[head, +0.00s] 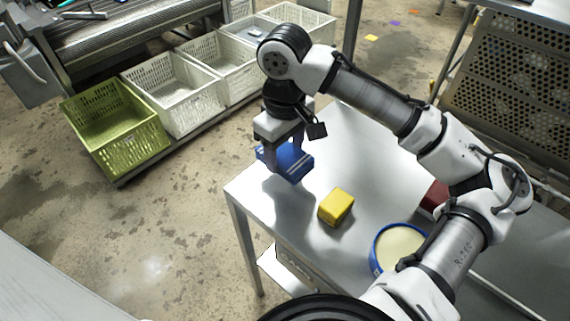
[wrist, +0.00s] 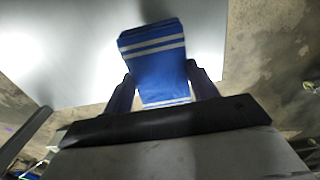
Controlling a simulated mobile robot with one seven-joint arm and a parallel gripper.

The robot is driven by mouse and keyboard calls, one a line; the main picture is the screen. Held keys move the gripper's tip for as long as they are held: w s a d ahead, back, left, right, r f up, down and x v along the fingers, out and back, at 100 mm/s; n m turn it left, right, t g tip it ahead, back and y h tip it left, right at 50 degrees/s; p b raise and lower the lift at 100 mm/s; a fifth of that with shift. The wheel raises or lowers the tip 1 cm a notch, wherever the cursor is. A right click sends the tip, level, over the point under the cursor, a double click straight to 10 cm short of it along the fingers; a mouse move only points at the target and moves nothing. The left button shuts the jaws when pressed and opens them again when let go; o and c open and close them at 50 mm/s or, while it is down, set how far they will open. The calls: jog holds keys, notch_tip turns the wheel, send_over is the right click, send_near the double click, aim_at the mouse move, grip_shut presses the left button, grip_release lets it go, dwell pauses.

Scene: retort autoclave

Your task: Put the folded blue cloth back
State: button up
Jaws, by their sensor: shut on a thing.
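The folded blue cloth (head: 293,163) has pale stripes and shows at the near left corner area of the steel table (head: 262,196). My gripper (head: 284,152) is above it with its fingers down at the cloth. In the wrist view the cloth (wrist: 158,72) sits between the two fingers of my gripper (wrist: 162,92), which are shut on it. I cannot tell from these views whether the cloth touches the table top or is held a little above it.
A yellow block (head: 336,207) and a blue-rimmed round tub (head: 398,245) stand on the table, with a dark red thing (head: 434,197) partly hidden by my arm. A green crate (head: 115,125) and several white crates (head: 172,90) line a low rack at the left.

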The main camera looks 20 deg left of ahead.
aim_at(285, 166)
jog(key=shift+f, duration=2.4)
jog(key=shift+f, duration=0.1)
jog(key=o, duration=1)
jog(key=shift+o, duration=0.2)
notch_tip(285, 166, up, 12)
jog(key=shift+r, duration=0.15)
